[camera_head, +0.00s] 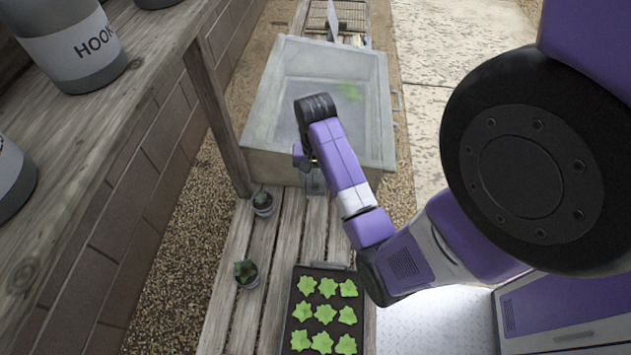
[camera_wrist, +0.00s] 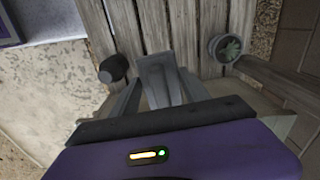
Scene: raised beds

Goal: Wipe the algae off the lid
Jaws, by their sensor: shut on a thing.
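The lid (camera_head: 300,70) is a pale, glassy panel in a grey frame on a box at the far end of the bench. A faint green algae patch (camera_head: 349,91) shows on its upper right part. My gripper (camera_head: 313,170) is at the box's near edge, pointing down, partly hidden by my arm. In the wrist view its fingers are shut on a grey flat-ended tool (camera_wrist: 157,70), whose wide end points away from my gripper. The tool (camera_head: 315,183) also shows below my gripper in the head view. It looks apart from the algae patch.
Small potted plants (camera_head: 263,204) (camera_head: 246,272) stand on the slatted bench (camera_head: 240,315). A dark tray (camera_head: 326,271) of green seedlings lies at the front. A dark round thing (camera_wrist: 113,68) stands near the tool. A wooden shelf (camera_head: 110,110) with bottles runs along the left.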

